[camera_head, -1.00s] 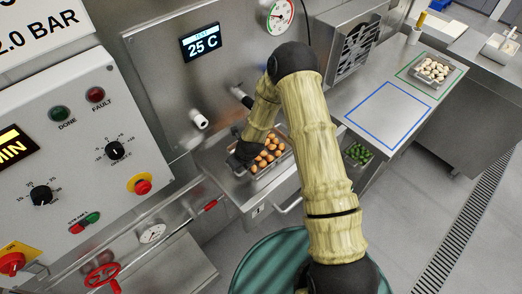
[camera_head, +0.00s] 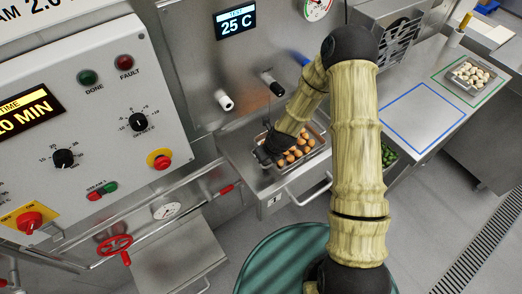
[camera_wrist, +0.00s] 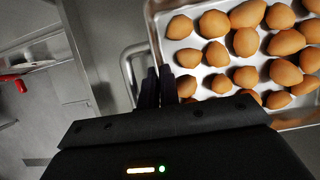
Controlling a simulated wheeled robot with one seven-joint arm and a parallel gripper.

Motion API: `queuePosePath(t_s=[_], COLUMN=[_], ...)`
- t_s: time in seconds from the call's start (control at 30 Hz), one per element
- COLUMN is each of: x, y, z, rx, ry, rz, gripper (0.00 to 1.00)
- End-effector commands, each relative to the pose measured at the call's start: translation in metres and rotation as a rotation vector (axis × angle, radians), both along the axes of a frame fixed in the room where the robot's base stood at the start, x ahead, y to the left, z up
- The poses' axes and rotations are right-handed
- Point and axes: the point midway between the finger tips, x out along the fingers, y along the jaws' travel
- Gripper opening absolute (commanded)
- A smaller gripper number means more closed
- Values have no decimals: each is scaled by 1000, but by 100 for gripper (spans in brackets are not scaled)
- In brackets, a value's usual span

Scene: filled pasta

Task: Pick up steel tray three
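A steel tray (camera_head: 318,142) holding several brown rounded pasta pieces sits on the steel shelf in the middle of the head view. My gripper (camera_head: 266,151) is at the tray's left end. In the wrist view its two black fingers (camera_wrist: 159,72) are close together at the rim beside the handle and look shut on the tray's edge. The fingers hide the contact. No number is readable on the tray.
A tray of green pieces (camera_head: 388,153) is partly hidden behind my arm. A tray of white pieces (camera_head: 469,78) stands in a green outline at the right. The blue-outlined area (camera_head: 421,115) is empty. Wall knobs (camera_head: 224,101) and a drawer handle (camera_head: 309,190) are close to the brown-filled tray.

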Motion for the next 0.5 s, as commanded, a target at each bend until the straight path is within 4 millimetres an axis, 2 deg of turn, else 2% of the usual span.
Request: queuePosePath(t_s=[0.03,0.5], x=[-4,-2], y=[-4,-2], z=[3,101], rx=[0,-2], ry=[-5,-8], rz=[-1,2], gripper=[0,0])
